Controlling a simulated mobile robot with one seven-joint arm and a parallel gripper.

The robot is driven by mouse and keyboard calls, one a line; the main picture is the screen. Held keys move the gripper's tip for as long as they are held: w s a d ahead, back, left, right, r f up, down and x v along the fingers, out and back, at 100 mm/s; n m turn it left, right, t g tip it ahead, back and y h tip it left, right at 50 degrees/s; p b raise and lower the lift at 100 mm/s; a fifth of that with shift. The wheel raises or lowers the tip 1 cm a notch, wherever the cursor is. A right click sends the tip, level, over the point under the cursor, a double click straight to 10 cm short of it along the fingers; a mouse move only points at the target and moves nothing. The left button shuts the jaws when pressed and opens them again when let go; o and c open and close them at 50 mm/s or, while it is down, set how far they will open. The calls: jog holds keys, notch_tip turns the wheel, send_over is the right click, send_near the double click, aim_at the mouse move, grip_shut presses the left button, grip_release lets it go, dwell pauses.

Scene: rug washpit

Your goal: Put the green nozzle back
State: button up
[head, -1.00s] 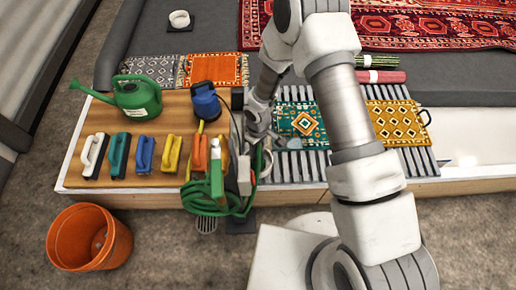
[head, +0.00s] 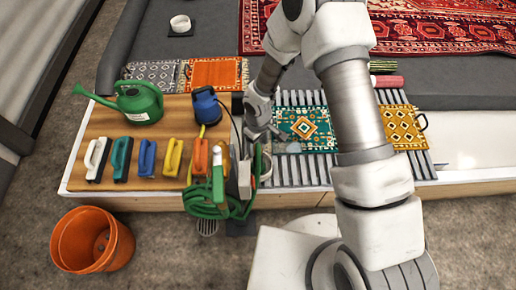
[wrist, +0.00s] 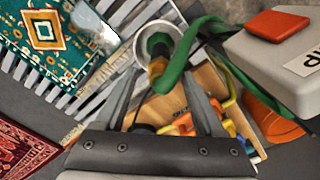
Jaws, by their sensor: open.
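A slim green upright piece (head: 258,160), likely the green nozzle, stands by a white ring (head: 266,166) at the front edge of the washpit, beside a pale grey box (head: 244,179). In the wrist view a bent green piece (wrist: 184,62) with a yellowish fitting lies in front of the white ring (wrist: 154,30), beyond my fingertips. I cannot tell where nozzle ends and hose begins. Another green, white-tipped piece (head: 218,185) stands over the coiled green hose (head: 195,205). My gripper (wrist: 160,88) is open, with nothing visibly clamped. In the head view its fingertips are hard to make out.
Several coloured brushes, a green watering can (head: 142,104) and a blue container (head: 206,106) stand on the wooden board (head: 180,110) to the left. A slatted rack (head: 315,175) with a teal rug (head: 306,128) lies right. An orange bucket (head: 92,240) stands on the floor.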

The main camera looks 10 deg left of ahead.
notch_tip(320, 180, up, 6)
jog(key=shift+r+p, duration=0.2)
jog(key=shift+p, duration=0.65)
jog(key=shift+r, duration=0.15)
jog(key=w+d+r+m+t, duration=0.1)
jog(key=d+r+m, duration=0.1)
jog(key=d+r, duration=0.45)
jog(key=w+d+r+m+t, duration=0.1)
jog(key=d+r, duration=0.2)
jog(key=r, duration=0.7)
jog(key=d+r+m+t, duration=0.15)
jog(key=d+r, duration=0.25)
jog(key=r, duration=0.4)
jog(key=s+d+r+m+t, duration=0.2)
jog(key=s+d+r+m, duration=0.5)
jog(key=s+d+r, duration=0.3)
jog(key=s+r, duration=0.4)
jog(key=s, duration=0.1)
jog(key=shift+s+r, duration=0.25)
jog(key=shift+s, duration=0.15)
